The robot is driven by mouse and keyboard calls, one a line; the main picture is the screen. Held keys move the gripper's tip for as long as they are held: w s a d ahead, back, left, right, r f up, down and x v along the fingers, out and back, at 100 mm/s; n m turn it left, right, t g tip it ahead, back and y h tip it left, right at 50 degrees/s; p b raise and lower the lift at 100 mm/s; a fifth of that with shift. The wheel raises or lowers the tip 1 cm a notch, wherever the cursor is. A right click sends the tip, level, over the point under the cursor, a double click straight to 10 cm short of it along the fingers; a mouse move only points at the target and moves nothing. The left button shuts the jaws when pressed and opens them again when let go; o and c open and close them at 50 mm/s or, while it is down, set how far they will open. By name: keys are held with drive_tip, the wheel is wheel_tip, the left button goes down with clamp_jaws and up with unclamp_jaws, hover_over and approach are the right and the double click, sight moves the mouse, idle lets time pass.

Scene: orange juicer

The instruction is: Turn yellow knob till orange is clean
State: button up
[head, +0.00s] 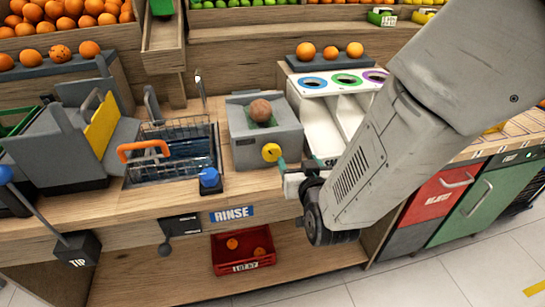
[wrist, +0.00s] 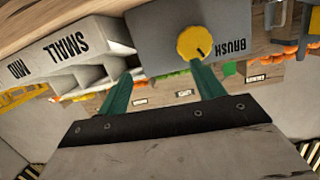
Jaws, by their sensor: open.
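The yellow knob (head: 271,152) is on the front of the grey brush box (head: 243,148). In the wrist view the knob (wrist: 194,42) has a dark mark and sits just beyond the tip of the right finger, beside the BRUSH label. A brownish, dirty-looking orange (head: 261,110) rests on top of the brush box; it is not seen in the wrist view. My gripper (head: 296,169) is open and empty, just right of the knob. Its green fingers (wrist: 164,82) are spread, and the knob is not centred between them. I cannot tell whether a finger touches it.
Left of the box is a rinse basin with a wire basket (head: 180,140), an orange handle and a blue knob (head: 209,178). White sorting chutes (head: 325,120) stand close on the right.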

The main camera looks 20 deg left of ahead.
sight(272, 156)
drive_tip(key=s+a+f+n+t+y, duration=0.1)
drive_tip(key=s+a+f+t+y, duration=0.1)
drive_tip(key=s+a, duration=0.2)
drive_tip(key=x, duration=0.7)
drive_tip(key=shift+w+f, duration=0.2)
drive_tip(key=shift+w, duration=0.1)
drive_tip(key=c, duration=1)
